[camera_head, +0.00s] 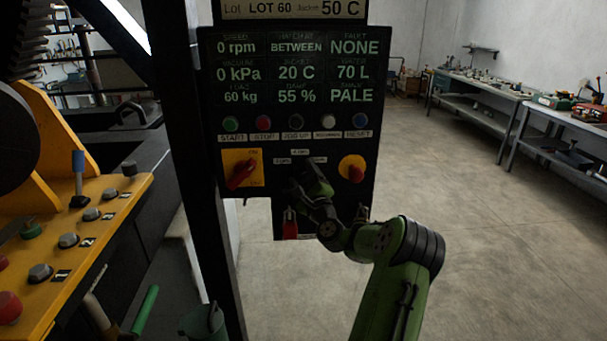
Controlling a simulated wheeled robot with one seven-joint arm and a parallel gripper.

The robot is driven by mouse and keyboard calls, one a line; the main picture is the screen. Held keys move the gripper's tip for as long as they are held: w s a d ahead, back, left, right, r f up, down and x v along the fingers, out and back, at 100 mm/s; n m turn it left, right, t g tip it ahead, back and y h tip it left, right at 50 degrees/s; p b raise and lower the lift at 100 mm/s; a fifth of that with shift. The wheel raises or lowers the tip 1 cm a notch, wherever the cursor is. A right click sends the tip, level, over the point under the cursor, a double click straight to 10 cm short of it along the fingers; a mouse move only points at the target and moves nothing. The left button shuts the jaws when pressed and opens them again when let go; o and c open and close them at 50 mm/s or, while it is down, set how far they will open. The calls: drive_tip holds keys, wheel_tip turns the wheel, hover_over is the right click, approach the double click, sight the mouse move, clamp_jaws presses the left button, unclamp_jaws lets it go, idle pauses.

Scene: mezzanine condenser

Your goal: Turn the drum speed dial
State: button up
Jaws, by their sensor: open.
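The dark control panel (210,165) stands upright in the middle of the view. Small rpm labels (300,152) sit in the middle of its lower part, between two red switches on yellow plates. My gripper (303,180) is right in front of the panel just below these labels, open. The dial there is mostly or fully hidden behind my gripper, and I cannot make out its pointer or whether the fingers touch it. The panel's display reads 0 rpm.
Several push buttons (231,124) run above. A red tag or padlock (290,226) hangs below. A yellow console (110,190) stands left. Floor at right is clear, with benches (480,95) behind.

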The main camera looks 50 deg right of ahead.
drive_tip(key=c, duration=1.1)
drive_tip(key=shift+o, duration=0.2)
drive_tip(key=shift+n, duration=0.4)
drive_tip(key=n+y, duration=0.1)
drive_tip(key=n, duration=0.2)
drive_tip(key=n+y, duration=0.1)
drive_tip(key=n, duration=0.2)
drive_tip(key=shift+r+g+b, duration=0.2)
drive_tip(key=shift+g+b, duration=0.1)
drive_tip(key=shift+b, duration=0.1)
drive_tip(key=n+g, duration=0.1)
drive_tip(key=n, duration=0.1)
drive_tip(key=n+g+y+b, duration=0.1)
drive_tip(key=n, duration=0.2)
drive_tip(key=shift+r, duration=0.1)
drive_tip(key=shift+n, duration=0.3)
drive_tip(key=o, duration=1.1)
drive_tip(key=shift+c, duration=0.2)
